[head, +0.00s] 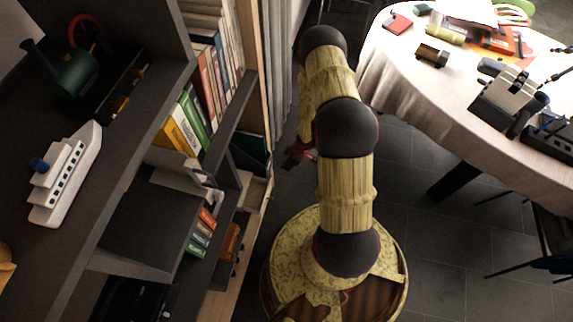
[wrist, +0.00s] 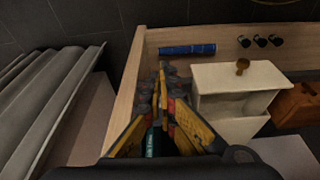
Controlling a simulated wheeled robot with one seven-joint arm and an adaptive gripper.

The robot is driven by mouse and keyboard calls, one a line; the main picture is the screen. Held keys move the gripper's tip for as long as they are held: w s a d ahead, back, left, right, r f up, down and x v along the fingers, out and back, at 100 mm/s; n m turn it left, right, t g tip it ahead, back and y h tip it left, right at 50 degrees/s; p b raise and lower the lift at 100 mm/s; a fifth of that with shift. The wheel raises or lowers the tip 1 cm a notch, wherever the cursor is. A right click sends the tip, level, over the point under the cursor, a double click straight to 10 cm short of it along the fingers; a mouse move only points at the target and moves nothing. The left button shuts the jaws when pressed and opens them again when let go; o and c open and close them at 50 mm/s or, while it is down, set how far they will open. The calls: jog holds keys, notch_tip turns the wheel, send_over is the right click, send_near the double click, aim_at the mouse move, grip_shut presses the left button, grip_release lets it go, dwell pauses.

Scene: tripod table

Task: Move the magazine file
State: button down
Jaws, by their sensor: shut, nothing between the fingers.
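A white box-like thing (wrist: 238,78) with a brass-coloured knob stands right of my gripper in the wrist view. It may be the magazine file, but I cannot tell for sure. My gripper (wrist: 163,75) is shut with nothing held, its yellow finger links meeting just left of the white box, apparently apart from it. A teal strip with small lettering shows between the links; I cannot tell what it belongs to. In the head view a dark red and black part of my gripper (head: 297,156) shows beside the shelf, mostly hidden by my arm.
A wooden edge (wrist: 128,85) rises left of my gripper. A blue cylinder (wrist: 187,49), several black knobs and an orange-brown thing (wrist: 298,103) are nearby. A dark shelf (head: 150,215) with books and a toy ship (head: 64,173) stands left; a cluttered table (head: 400,75) stands right.

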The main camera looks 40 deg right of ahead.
jog(key=w+a+f+b, duration=0.2)
jog(key=w+a+f, duration=0.1)
jog(key=w+f, duration=0.1)
jog(key=shift+b+x, duration=0.3)
jog(key=shift+x, duration=0.5)
